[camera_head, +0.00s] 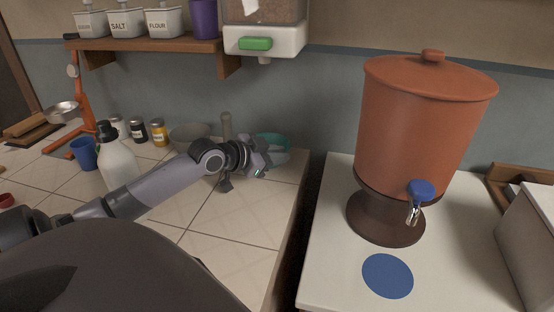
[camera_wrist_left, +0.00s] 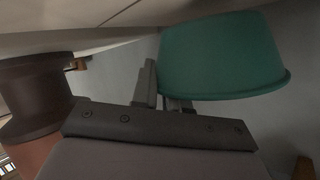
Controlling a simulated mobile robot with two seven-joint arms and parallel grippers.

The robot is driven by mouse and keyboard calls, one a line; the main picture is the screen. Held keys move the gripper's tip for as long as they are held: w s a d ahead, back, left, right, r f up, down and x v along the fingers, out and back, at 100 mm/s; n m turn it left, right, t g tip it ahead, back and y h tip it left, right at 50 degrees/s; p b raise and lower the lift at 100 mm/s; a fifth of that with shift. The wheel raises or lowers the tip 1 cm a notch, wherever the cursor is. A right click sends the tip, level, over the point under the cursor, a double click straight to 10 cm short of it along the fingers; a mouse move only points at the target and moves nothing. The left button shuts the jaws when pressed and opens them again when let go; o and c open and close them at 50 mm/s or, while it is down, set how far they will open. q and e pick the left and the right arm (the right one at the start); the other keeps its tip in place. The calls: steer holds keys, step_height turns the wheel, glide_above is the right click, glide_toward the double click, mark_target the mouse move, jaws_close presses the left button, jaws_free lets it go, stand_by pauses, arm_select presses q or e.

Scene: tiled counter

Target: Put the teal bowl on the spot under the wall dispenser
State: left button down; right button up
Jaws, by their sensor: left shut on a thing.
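The teal bowl (camera_head: 273,142) is at the back right of the tiled counter, partly hidden behind my left gripper (camera_head: 258,164). In the left wrist view the bowl (camera_wrist_left: 222,58) fills the upper right, and my left gripper (camera_wrist_left: 165,98) is shut on its rim. I cannot tell whether the bowl touches the counter. The wall dispenser (camera_head: 262,42), white with a green lever, hangs on the wall above the bowl. I see no marked spot below it; the arm and bowl cover part of that area. My right gripper is not in view.
A clay water dispenser (camera_head: 425,120) stands on the right-hand counter, with a blue disc (camera_head: 387,275) in front. A gap separates the two counters. A grey bowl (camera_head: 188,133), jars, a white jug (camera_head: 117,165) and a blue mug (camera_head: 84,154) stand left. A shelf (camera_head: 150,45) overhangs the back.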

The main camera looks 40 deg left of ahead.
arm_select(q)
steer(key=shift+f, duration=0.55)
steer(key=c, duration=1.1)
jaws_free()
steer(key=shift+r, duration=0.6)
steer(key=v, duration=1.2)
steer(key=shift+p, duration=0.4)
steer(key=shift+f, duration=0.15)
